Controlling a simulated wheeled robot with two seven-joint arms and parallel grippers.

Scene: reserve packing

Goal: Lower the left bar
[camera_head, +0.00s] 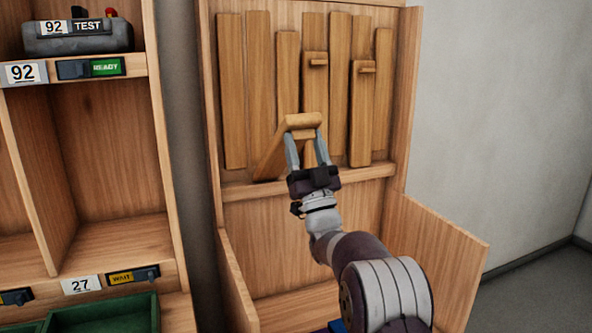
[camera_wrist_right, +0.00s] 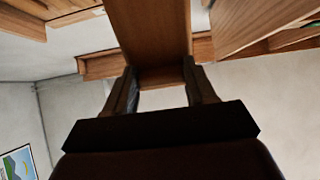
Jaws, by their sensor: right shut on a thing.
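The left bar (camera_head: 276,151) is a wooden bar with a crosspiece handle (camera_head: 303,121) at its upper end. It leans out from the back panel, its lower end near the ledge. My right gripper (camera_head: 307,140) is shut on it by the handle; the fingers sit on both sides. In the right wrist view the bar (camera_wrist_right: 155,30) runs up between the fingers (camera_wrist_right: 162,88). Two other bars with small handles, the middle one (camera_head: 315,85) and the right one (camera_head: 361,110), stand upright against the panel. My left gripper is not in view.
Plain upright slats (camera_head: 232,90) line the panel above a ledge (camera_head: 235,188). An open wooden bin with a side wall (camera_head: 435,235) lies below. At left a shelf unit (camera_head: 165,150) holds a grey device (camera_head: 80,38) and a green tray (camera_head: 105,312).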

